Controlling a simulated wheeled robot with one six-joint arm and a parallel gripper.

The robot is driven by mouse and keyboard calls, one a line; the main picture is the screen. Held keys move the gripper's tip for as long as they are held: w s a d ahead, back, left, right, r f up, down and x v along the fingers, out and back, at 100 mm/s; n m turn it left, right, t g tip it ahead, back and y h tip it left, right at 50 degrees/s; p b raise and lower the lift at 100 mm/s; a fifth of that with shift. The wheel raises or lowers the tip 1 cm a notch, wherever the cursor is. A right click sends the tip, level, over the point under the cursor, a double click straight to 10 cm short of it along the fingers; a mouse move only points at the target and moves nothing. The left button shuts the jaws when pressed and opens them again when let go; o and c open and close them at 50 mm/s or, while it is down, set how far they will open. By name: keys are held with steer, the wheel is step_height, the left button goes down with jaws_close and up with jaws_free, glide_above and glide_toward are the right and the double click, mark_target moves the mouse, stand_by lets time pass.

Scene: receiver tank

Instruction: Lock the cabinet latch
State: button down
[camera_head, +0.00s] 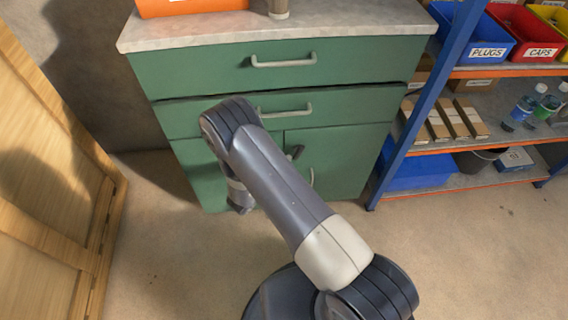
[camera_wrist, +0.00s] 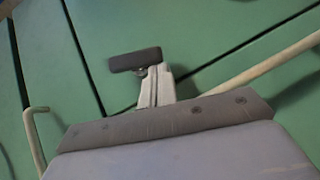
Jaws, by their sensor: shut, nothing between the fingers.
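The green cabinet (camera_head: 160,75) stands ahead, with drawers above and doors below. Its latch (camera_head: 295,152) is a small dark handle near the seam at the top of the doors, partly behind my arm in the head view. In the wrist view a dark bar (camera_wrist: 135,59), which looks like the latch handle, lies crosswise just beyond my fingertips. My gripper (camera_wrist: 157,71) points at the cabinet front with its pale fingers together and nothing between them. I cannot tell whether the fingertips touch the bar. In the head view my arm hides the fingers.
Pale bar handles sit on the upper drawer (camera_head: 284,62) and lower drawer (camera_head: 285,110). A blue-framed shelf (camera_head: 420,100) with bins stands close on the right. A wooden crate or panel (camera_head: 45,190) is at the left. Bare floor (camera_head: 170,250) lies in front.

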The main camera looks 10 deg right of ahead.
steer(key=shift+d+f+n+t+h+b, duration=0.35)
steer(key=shift+f+n+h+b, duration=0.35)
steer(key=shift+b, duration=0.4)
steer(key=p+v, duration=0.1)
steer(key=v, duration=0.9)
steer(key=shift+s+a, duration=0.2)
steer(key=shift+s, duration=0.15)
steer(key=shift+w, duration=0.1)
